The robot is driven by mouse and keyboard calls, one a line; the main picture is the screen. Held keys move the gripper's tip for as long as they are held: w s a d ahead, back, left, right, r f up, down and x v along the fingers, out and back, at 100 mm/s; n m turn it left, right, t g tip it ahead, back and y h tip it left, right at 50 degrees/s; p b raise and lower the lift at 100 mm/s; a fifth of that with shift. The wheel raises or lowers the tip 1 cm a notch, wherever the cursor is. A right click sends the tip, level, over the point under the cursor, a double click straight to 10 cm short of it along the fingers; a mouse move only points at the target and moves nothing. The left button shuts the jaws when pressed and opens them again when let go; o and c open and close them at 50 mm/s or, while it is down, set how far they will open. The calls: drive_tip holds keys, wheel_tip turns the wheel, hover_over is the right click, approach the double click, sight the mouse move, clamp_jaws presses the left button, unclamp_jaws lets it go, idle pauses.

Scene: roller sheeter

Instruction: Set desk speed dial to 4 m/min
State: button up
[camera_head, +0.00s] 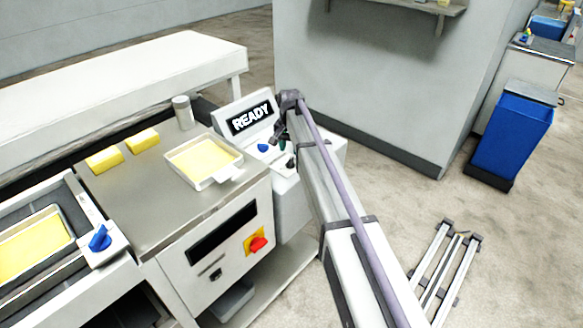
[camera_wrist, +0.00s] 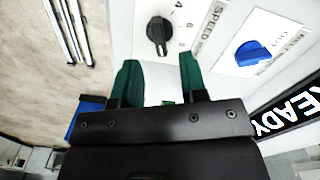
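The speed dial is a black knob (camera_wrist: 158,32) on a white panel marked SPEED, with 4, 6 and 8 readable beside it in the wrist view. Its grip bar runs roughly up and down in that view; I cannot tell for sure which number it points at. In the head view the dial (camera_head: 291,162) shows small on the desk's sloped top. My gripper (camera_wrist: 160,62) has two green fingers, spread apart and empty. The dial lies just past the fingertips, roughly in line with the gap, not gripped. In the head view my gripper (camera_head: 283,146) hangs over the desk, partly hidden by the arm.
The READY display (camera_head: 251,118) stands behind the desk. A steel table with a tray (camera_head: 170,165) and yellow blocks is to the left, with a red switch (camera_head: 258,244) on its front.

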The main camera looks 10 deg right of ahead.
sight(290, 160)
wheel_tip(290, 160, down, 6)
drive_tip(key=b, duration=0.3)
drive_tip(key=shift+r+b, duration=0.2)
drive_tip(key=shift+b, duration=0.1)
drive_tip(key=shift+r, duration=0.1)
clamp_jaws()
